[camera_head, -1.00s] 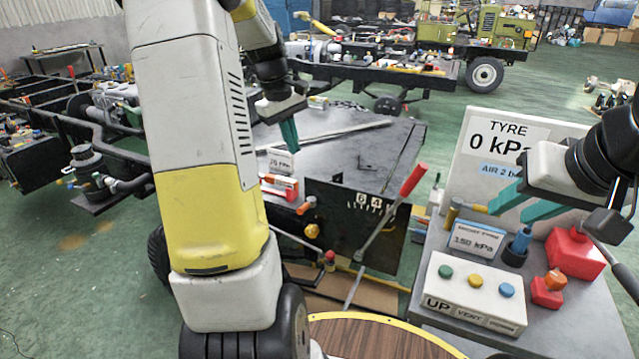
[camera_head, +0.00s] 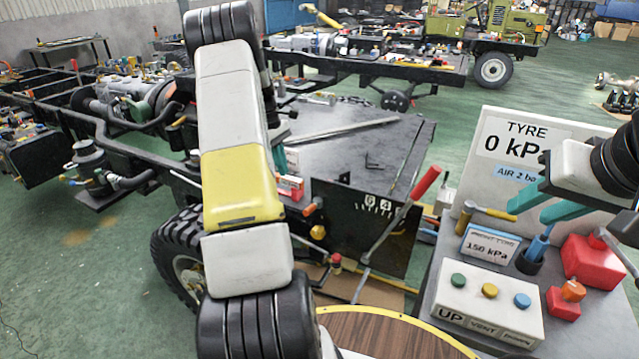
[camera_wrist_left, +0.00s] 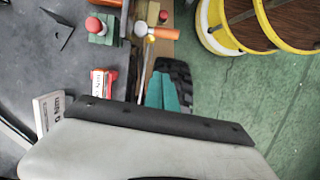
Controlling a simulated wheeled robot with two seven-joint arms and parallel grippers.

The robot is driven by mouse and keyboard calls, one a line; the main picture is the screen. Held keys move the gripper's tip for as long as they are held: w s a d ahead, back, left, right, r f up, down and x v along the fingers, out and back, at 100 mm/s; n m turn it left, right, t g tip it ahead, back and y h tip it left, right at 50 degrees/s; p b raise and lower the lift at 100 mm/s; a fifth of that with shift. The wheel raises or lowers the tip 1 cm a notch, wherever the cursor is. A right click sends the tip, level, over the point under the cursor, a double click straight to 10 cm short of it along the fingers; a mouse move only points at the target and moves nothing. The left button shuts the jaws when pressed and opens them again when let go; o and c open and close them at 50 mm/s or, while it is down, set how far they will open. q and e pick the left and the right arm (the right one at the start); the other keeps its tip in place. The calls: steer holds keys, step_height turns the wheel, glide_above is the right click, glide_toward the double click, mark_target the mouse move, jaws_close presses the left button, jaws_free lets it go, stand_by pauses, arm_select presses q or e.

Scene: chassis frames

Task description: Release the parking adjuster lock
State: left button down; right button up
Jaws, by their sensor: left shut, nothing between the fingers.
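My left gripper (camera_wrist_left: 166,92) is shut and empty, its teal fingers together in the left wrist view. In the head view only part of it (camera_head: 279,158) shows behind my arm. An orange-handled part (camera_head: 312,209) is on the chassis side; an orange handle (camera_wrist_left: 165,33) also shows ahead of the fingers in the wrist view, apart from them. A lever with a red grip (camera_head: 426,182) stands by the numbered plate (camera_head: 372,235). I cannot tell which part is the parking adjuster lock. My right gripper (camera_head: 545,205) is open above the side bench, near a blue handle (camera_head: 537,248).
A red-and-white box (camera_head: 291,186) lies on the dark deck (camera_head: 345,150). The bench holds a button box (camera_head: 480,310), a pressure sign (camera_head: 490,247) and a red block (camera_head: 590,262). A round wooden top (camera_head: 375,338) is in front. A tyre (camera_head: 178,255) stands at the left.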

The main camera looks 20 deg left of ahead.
mark_target(312, 210)
arm_select(q)
steer(key=d+f, duration=0.6)
steer(key=f, duration=0.4)
steer(key=shift+s+f, duration=0.2)
steer(key=shift+s, duration=0.25)
steer(key=shift+d, duration=0.2)
steer(key=d+n, duration=0.1)
steer(key=n, duration=0.2)
steer(key=shift+s+d+t, duration=0.35)
steer(key=shift+t, duration=0.05)
steer(key=n, duration=0.1)
steer(key=d+n, duration=0.1)
steer(key=n, duration=0.1)
steer(key=shift+s+d+t, duration=0.15)
steer(key=shift+d+t, duration=0.1)
steer(key=shift+t, duration=0.05)
steer(key=d+n, duration=0.2)
steer(key=n, duration=0.1)
steer(key=d+n+t, duration=0.1)
steer(key=n, duration=0.1)
steer(key=shift+w+y, duration=0.4)
steer(key=shift+d, duration=0.2)
